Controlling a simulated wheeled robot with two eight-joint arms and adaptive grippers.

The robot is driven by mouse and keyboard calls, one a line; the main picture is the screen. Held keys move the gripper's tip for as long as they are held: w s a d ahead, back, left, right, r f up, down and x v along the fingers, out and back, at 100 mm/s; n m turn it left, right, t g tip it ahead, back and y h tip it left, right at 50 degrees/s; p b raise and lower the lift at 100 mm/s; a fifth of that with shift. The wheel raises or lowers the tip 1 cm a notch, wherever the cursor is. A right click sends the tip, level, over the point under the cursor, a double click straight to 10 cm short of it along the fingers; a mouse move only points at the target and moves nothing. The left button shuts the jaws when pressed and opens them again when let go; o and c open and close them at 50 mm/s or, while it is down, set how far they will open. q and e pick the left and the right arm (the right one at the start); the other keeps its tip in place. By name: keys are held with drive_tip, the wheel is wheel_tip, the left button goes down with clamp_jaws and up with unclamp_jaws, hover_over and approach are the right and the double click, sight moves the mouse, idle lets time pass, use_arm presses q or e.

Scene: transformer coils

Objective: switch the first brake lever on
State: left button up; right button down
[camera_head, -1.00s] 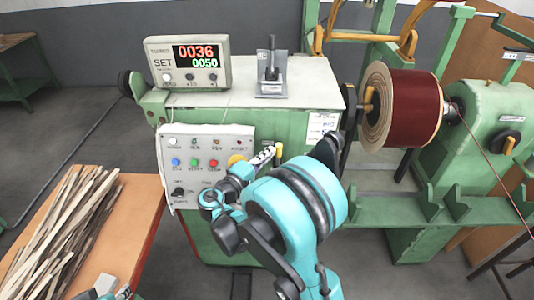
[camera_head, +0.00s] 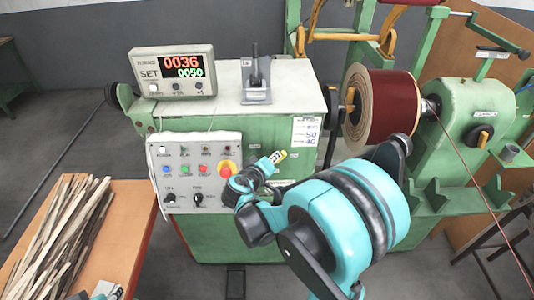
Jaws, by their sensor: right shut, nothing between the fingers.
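A dark upright lever (camera_head: 255,66) stands on a grey metal plate on top of the green winding machine (camera_head: 225,107); the view does not show for sure whether it is the first brake lever. My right gripper (camera_head: 279,157) is shut and empty in front of the machine's front face. It is just right of the control panel, below and apart from the lever. My teal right arm covers the lower part of the machine. A small teal and white piece, likely my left gripper (camera_head: 108,291), shows at the bottom edge; its fingers are not clear.
A display box (camera_head: 173,72) reads 0036 over 0050. The control panel (camera_head: 225,145) has several buttons, knobs and a red emergency stop. A dark red coil (camera_head: 394,110) sits at the right, by a green tailstock (camera_head: 468,105). A wooden table (camera_head: 125,233) with loose strips stands at the left.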

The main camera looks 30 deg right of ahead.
drive_tip(key=shift+s+d+f+m+t+y, duration=0.15)
drive_tip(key=shift+s+d+f+m+y, duration=0.1)
drive_tip(key=shift+d+m+y, duration=0.15)
drive_tip(key=shift+s+d+f+m+t+y, duration=0.15)
drive_tip(key=shift+s+d+m+y, duration=0.15)
drive_tip(key=shift+d, duration=0.1)
drive_tip(key=shift+d+f, duration=0.15)
drive_tip(key=shift+s+d+f, duration=0.15)
drive_tip(key=shift+d+f, duration=0.15)
use_arm(q)
drive_tip(key=shift+r, duration=0.1)
